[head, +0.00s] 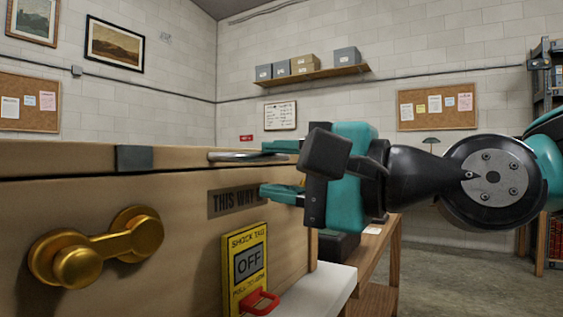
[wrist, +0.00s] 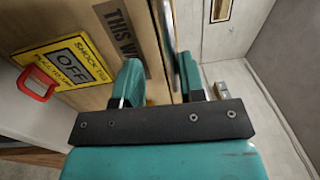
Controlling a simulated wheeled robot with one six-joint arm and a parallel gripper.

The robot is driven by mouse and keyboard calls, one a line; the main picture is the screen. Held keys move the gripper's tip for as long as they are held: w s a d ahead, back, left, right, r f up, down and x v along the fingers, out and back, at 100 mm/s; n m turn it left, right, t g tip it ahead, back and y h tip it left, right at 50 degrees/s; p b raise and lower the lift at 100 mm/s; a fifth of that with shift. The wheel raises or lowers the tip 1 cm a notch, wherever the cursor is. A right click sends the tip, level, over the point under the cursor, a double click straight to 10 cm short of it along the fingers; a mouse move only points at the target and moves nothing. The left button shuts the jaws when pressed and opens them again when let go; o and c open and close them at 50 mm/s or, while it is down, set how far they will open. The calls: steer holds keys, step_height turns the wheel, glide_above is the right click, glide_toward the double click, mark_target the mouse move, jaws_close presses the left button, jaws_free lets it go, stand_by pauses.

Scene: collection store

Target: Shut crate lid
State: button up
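The wooden crate (head: 100,230) fills the left of the head view, its front towards me. Its lid (head: 60,158) lies along the top, with a thin dark seam below it; I cannot tell if it is fully shut. A silver handle (head: 235,156) is at the lid's edge and also shows in the wrist view (wrist: 168,25). My gripper (head: 268,169) is open, its teal fingers one above the other at the crate's front. The upper finger is close by the handle; contact is unclear. The wrist view shows the gap between the fingers (wrist: 160,80).
On the crate front are a brass latch (head: 98,245), a grey clasp (head: 135,158) and a yellow shock tag (head: 245,265) reading OFF with a red pull tab. A wooden bench (head: 375,260) stands behind to the right. Open floor (head: 450,275) lies at the right.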

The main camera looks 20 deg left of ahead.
steer(key=shift+r, duration=0.15)
stand_by(0.3)
steer(key=s+d+f, duration=0.1)
steer(key=s+d, duration=0.1)
steer(key=d, duration=1.5)
steer(key=shift+s+d, duration=0.15)
steer(key=shift+s, duration=0.05)
